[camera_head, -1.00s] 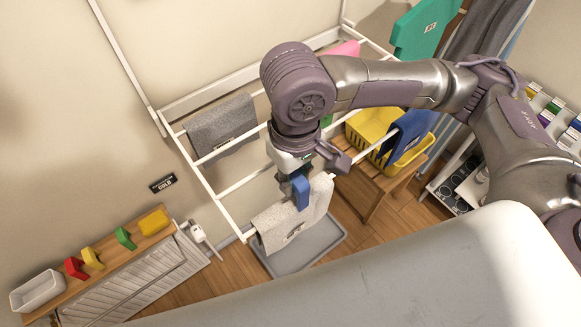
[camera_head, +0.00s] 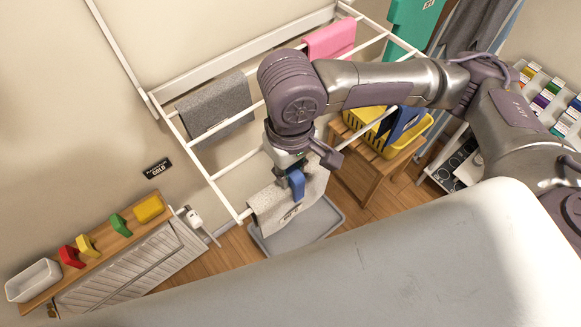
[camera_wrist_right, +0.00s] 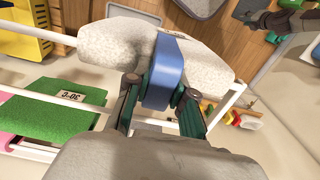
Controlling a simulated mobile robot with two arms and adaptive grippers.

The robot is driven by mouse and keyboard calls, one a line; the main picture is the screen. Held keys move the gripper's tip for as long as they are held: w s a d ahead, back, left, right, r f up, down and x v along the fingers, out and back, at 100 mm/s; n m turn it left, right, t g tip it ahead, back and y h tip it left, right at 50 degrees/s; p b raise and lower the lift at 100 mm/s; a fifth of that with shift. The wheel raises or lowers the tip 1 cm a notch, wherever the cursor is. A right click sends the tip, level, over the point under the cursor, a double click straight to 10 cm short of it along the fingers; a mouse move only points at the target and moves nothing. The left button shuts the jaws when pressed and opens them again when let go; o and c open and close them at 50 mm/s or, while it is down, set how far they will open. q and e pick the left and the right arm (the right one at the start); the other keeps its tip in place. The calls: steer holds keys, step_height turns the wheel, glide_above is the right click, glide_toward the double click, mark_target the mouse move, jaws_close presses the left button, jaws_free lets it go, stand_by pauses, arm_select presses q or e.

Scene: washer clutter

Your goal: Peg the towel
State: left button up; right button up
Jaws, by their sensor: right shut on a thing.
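The pale speckled towel (camera_head: 267,206) hangs over the front rail of the white drying rack (camera_head: 224,200). It also shows in the right wrist view (camera_wrist_right: 122,44), on both sides of the blue peg (camera_wrist_right: 164,68). My right gripper (camera_head: 292,171) is shut on the blue peg, which shows in the head view too (camera_head: 297,186). The peg lies across the towel at the rail; I cannot tell how firmly it grips the cloth. A dark gripper-like part, probably my left gripper (camera_wrist_right: 278,22), shows at the wrist view's upper right; its jaws are unclear.
A grey towel (camera_head: 215,110) and a pink towel (camera_head: 330,39) hang farther back. A yellow basket (camera_head: 366,137) stands on a wooden stool at right. A grey tray (camera_head: 318,219) lies below. Coloured pegs (camera_head: 87,245) stand on a shelf at left.

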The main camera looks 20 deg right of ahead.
steer(key=shift+s+f, duration=0.15)
steer(key=shift+f, duration=0.1)
steer(key=o, duration=0.9)
steer(key=shift+o, duration=0.4)
steer(key=o, duration=0.4)
steer(key=shift+r, duration=0.1)
steer(key=shift+c, duration=0.2)
step_height(320, 180, up, 3)
steer(key=p, duration=0.3)
steer(key=shift+r, duration=2.55)
